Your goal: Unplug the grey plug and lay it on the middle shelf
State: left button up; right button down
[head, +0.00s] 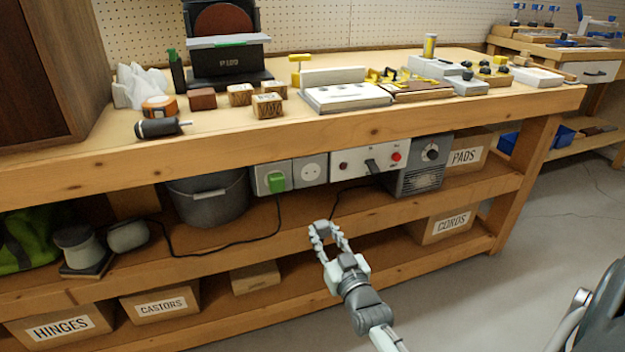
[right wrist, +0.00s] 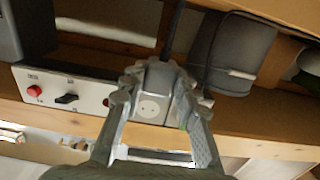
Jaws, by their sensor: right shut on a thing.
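My right gripper (head: 325,232) is in front of the middle shelf (head: 400,212), below the socket strip. A dark cord (right wrist: 172,30) runs from the fingertips. A green plug (head: 277,183) sits in the left-hand socket. The plug is apart from the socket. My left gripper is not in view.
A grey bucket (head: 208,200) stands on the middle shelf at left, with a black cord (head: 225,245) trailing along it. A control panel (head: 352,162) and a grey vented unit (head: 420,168) are right of the sockets. The middle shelf's front is mostly clear near the gripper.

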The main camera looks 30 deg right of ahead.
notch_tip(320, 180, down, 5)
jog(key=b, duration=0.2)
jog(key=shift+r+b, duration=0.2)
jog(key=shift+b, duration=0.15)
dwell(0.4)
jog(key=shift+b+x, duration=2.5)
jog(key=shift+x, duration=5.55)
